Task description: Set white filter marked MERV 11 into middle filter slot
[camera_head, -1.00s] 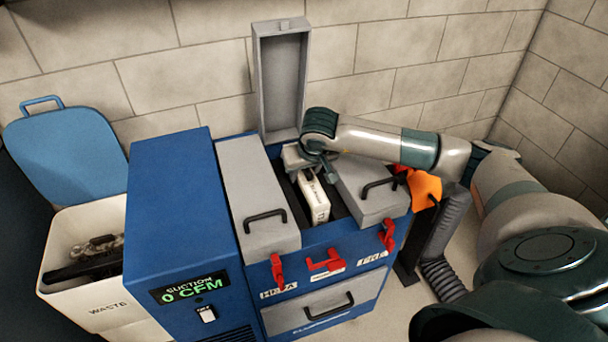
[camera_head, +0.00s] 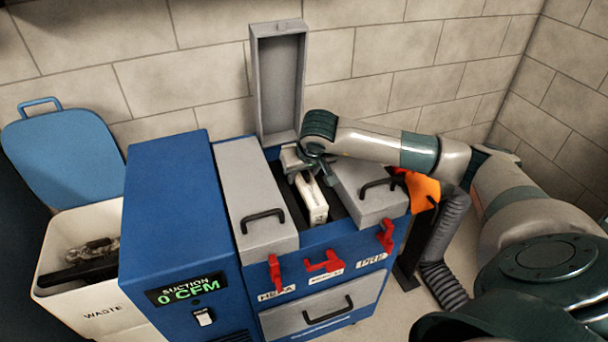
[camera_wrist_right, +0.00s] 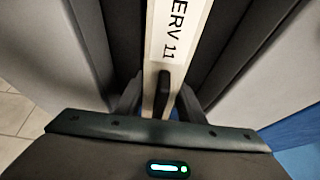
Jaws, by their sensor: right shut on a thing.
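The white filter (camera_head: 312,200) stands on edge in the open middle slot (camera_head: 291,207) of the blue machine, between two grey lids. Its upper part shows above the slot; its lower part is hidden. My right gripper (camera_head: 307,173) is shut on the filter's rear end. In the right wrist view the filter (camera_wrist_right: 177,30) shows "ERV 11" on its top edge, and the fingers of my right gripper (camera_wrist_right: 162,98) are at a dark handle on it. Dark slot walls lie on both sides. My left gripper is not in view.
The middle lid (camera_head: 278,80) stands raised at the back. Closed grey lids lie left (camera_head: 256,195) and right (camera_head: 368,190). Red latches (camera_head: 323,263) line the front. A suction unit (camera_head: 178,220) and a waste bin (camera_head: 95,310) stand left; a corrugated hose (camera_head: 445,270) hangs right.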

